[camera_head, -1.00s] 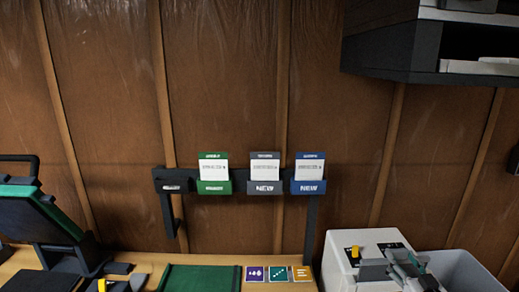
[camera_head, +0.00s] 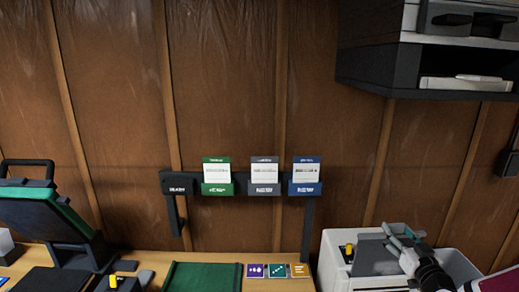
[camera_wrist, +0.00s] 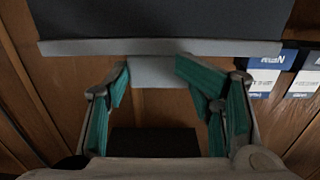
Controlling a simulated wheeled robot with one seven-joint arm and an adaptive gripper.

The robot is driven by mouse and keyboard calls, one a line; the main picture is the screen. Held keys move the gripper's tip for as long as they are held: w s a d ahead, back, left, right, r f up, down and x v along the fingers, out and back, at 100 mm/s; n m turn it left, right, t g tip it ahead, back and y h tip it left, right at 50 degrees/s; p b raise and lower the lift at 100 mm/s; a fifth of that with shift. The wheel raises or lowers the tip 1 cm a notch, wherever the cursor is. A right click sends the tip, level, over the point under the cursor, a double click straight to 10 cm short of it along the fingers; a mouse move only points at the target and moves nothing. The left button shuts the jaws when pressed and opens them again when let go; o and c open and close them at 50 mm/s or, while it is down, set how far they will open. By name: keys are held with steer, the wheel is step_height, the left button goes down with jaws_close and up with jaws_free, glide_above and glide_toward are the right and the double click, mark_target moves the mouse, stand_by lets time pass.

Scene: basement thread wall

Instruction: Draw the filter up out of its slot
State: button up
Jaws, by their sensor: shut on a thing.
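The filter appears as a dark grey slab (camera_head: 371,252) above the top of a white machine (camera_head: 337,262) in the head view. My gripper (camera_head: 398,240) is at the slab's right side. In the wrist view, a broad dark panel (camera_wrist: 165,20) with a light grey edge strip fills the top. A grey tab (camera_wrist: 160,72) below that strip sits between the teal-padded fingers of my gripper (camera_wrist: 155,78), which are shut on it. The slot is hidden, so I cannot tell whether the filter's lower end is clear of it. A yellow knob (camera_head: 349,249) is on the machine.
A pale bin (camera_head: 459,268) stands right of the machine, behind my arm. A dark shelf unit (camera_head: 430,77) overhangs at upper right. A wall rack (camera_head: 180,186) holds green, grey and blue cards. A green mat (camera_head: 203,276) lies on the bench.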

step_height(320, 180, up, 10)
steer(key=shift+r, duration=0.2)
stand_by(0.7)
